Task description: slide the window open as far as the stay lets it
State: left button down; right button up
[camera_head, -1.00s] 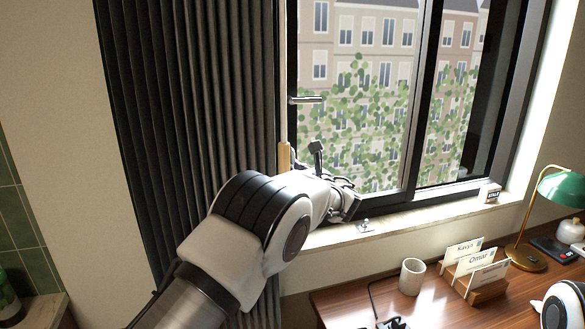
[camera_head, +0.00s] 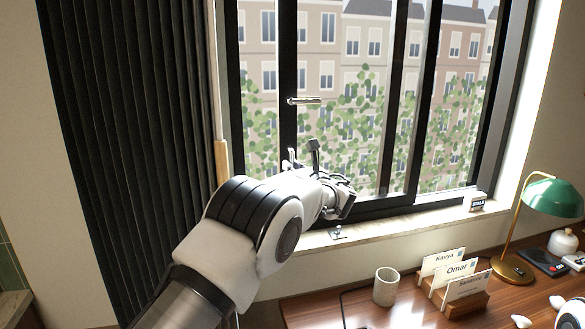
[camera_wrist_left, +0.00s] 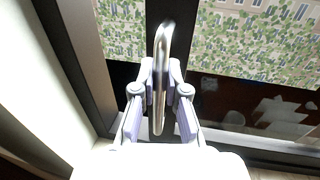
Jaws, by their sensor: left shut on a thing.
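The sliding window sash (camera_head: 288,60) has a dark frame and stands partly open, with a gap between its left stile and the fixed left frame (camera_head: 235,90). A metal bar handle (camera_wrist_left: 162,45) on the sash's dark stile shows in the left wrist view. My left gripper (camera_wrist_left: 160,75) is shut on this handle, one finger on each side. In the head view my left gripper (camera_head: 291,160) is mostly hidden behind my wrist. A horizontal metal lever (camera_head: 304,100) sits higher on the same stile. I cannot make out the stay clearly. My right gripper is not clearly seen.
A small metal fitting (camera_head: 336,232) and a small lettered box (camera_head: 478,203) are on the sill (camera_head: 400,224). A dark curtain (camera_head: 120,140) hangs at left. The desk below holds a cup (camera_head: 386,287), name cards (camera_head: 457,270) and a green lamp (camera_head: 553,196).

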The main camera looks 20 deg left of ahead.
pick_arm(q)
jog(key=c, duration=1.2)
grip_release()
jog(key=shift+w, duration=0.15)
jog(key=shift+w+a+f, duration=0.1)
jog(key=shift+f, duration=0.1)
jog(key=v, duration=0.7)
jog(key=shift+s+d, duration=0.25)
jog(key=shift+w, duration=0.1)
